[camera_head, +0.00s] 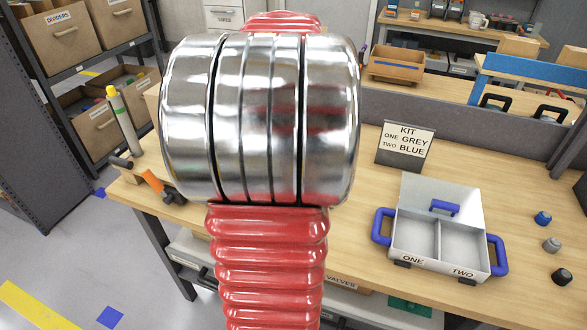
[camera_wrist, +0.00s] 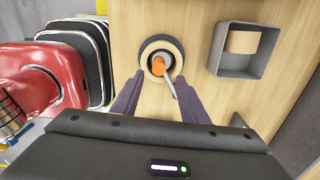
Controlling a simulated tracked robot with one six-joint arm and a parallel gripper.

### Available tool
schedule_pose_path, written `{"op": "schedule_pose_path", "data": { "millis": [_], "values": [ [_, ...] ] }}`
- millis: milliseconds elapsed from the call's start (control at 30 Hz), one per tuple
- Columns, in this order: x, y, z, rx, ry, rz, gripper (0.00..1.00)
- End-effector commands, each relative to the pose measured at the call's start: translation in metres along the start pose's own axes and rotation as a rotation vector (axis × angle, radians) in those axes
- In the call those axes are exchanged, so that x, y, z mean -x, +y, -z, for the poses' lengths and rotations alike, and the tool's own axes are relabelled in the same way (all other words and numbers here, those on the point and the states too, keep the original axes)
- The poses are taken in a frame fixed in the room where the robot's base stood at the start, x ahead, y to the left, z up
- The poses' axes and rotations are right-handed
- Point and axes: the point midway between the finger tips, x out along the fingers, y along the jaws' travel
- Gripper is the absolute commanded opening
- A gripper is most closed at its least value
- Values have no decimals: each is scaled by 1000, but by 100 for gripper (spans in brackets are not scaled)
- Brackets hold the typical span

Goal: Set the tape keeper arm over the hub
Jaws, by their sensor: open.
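In the wrist view a round dark-rimmed tape roll (camera_wrist: 147,46) sits against a pale wooden surface. An orange hub (camera_wrist: 158,66) shows at its middle. A thin grey arm (camera_wrist: 170,84), which looks like the keeper arm, runs from beside the hub down and to the right. I cannot tell whether it lies over the hub or beside it. My gripper (camera_wrist: 158,80) is open, with its two dark purple fingers pointing toward the roll. The grey arm shows between them, near the right finger. I cannot make out the roll or my gripper in the head view.
A grey open box (camera_wrist: 237,70) with a tan block is right of the roll. In the head view a two-compartment case (camera_head: 438,240) with blue handles stands on the workbench beside a kit sign (camera_head: 404,146). Several small knobs lie at right. Shelves with cardboard bins (camera_head: 64,42) stand left.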

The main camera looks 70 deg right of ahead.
Motion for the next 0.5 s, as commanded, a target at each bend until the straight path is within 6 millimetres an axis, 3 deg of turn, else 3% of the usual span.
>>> {"op": "schedule_pose_path", "data": {
  "millis": [200,500],
  "values": [
    [27,0,0,0,0,1,40],
    [33,0,0,0,1,0,40]
  ]
}}
